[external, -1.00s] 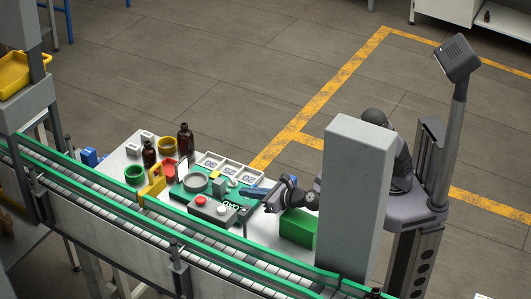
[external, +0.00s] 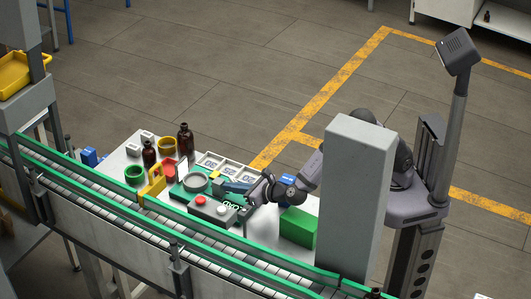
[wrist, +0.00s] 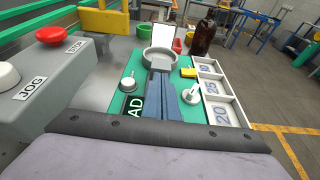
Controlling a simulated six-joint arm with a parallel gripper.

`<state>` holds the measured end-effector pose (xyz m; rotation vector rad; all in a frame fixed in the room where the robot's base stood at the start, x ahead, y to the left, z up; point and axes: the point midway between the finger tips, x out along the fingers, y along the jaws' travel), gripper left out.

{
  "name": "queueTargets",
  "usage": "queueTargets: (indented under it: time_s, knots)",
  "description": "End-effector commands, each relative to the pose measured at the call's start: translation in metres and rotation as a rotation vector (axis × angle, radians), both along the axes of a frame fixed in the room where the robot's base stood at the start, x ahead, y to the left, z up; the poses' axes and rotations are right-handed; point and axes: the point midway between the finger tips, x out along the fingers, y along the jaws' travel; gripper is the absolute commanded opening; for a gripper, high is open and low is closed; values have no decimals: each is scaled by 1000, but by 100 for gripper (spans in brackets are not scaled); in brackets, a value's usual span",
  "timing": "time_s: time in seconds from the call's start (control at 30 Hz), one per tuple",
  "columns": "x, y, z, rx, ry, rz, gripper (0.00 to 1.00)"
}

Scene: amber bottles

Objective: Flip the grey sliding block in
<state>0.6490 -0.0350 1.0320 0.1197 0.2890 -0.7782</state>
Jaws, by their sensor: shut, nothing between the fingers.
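My gripper (external: 224,186) is low over the green fixture plate, with its blue fingers shut and nothing between them. In the wrist view the fingers (wrist: 161,78) point away toward a round grey ring (wrist: 160,57) on the plate. The grey sliding block is just in front of this ring, at the fingertips, and is mostly hidden by them. I cannot tell whether the fingers touch it. The ring also shows in the external view (external: 196,182), left of the gripper.
A grey control box with a red button (wrist: 66,34) stands left of the fingers. A white knob (wrist: 190,95), a yellow block (wrist: 188,72) and numbered white trays (wrist: 215,88) are on the right. An amber bottle (wrist: 202,35) stands behind. A green block (external: 298,228) sits near my arm.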

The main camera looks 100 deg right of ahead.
Motion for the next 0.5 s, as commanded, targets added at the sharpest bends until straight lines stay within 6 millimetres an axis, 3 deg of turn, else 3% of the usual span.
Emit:
queueTargets:
  time_s: [0.2, 0.5]
  knots:
    - [23, -25, -1, 1, -1, -4, 0]
    - [27, -29, 1, -2, -2, -2, 0]
